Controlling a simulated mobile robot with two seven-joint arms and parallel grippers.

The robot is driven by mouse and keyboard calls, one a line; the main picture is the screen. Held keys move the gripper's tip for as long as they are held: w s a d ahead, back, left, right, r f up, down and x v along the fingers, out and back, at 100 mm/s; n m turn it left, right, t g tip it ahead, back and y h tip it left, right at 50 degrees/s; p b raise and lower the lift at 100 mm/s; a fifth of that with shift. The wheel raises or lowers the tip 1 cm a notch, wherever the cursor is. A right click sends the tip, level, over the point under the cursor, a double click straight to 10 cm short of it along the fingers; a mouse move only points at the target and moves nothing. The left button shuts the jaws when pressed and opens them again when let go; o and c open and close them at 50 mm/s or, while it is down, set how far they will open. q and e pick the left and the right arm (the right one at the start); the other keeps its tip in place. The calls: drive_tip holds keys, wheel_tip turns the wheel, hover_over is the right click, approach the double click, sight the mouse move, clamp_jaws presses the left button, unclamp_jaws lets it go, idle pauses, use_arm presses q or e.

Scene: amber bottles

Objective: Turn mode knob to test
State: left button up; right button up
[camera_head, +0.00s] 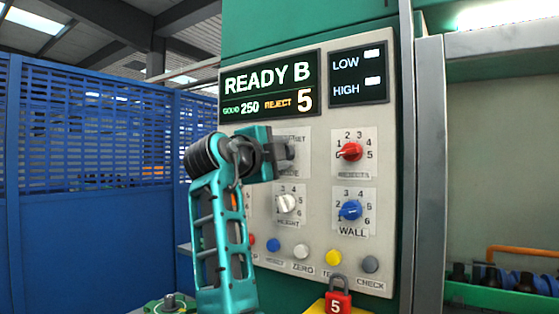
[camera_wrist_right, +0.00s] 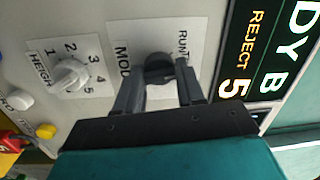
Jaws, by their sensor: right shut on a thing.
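The mode knob (camera_wrist_right: 158,67) is a dark round knob on a white plate lettered MODE, and part of the word RUN shows beside it in the right wrist view. My right gripper (camera_wrist_right: 158,78) has one finger on each side of this knob and is shut on it. Which setting the knob points to cannot be told, and the test label is not clearly readable. In the head view my right gripper (camera_head: 283,150) covers the knob and much of its plate. My left gripper is not in view.
A red knob (camera_head: 349,152), a white height knob (camera_head: 286,203) and a blue wall knob (camera_head: 350,210) are close by. Below is a row of push buttons, including a yellow one (camera_head: 333,257). The display (camera_head: 268,83) reads READY B.

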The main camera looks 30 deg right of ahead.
drive_tip(key=shift+f+m, duration=0.25)
drive_tip(key=shift+m, duration=0.45)
drive_tip(key=shift+w, duration=0.1)
drive_tip(key=o, duration=1)
drive_tip(key=shift+r, duration=0.15)
drive_tip(key=b+v, duration=0.2)
drive_tip(key=v, duration=1.1)
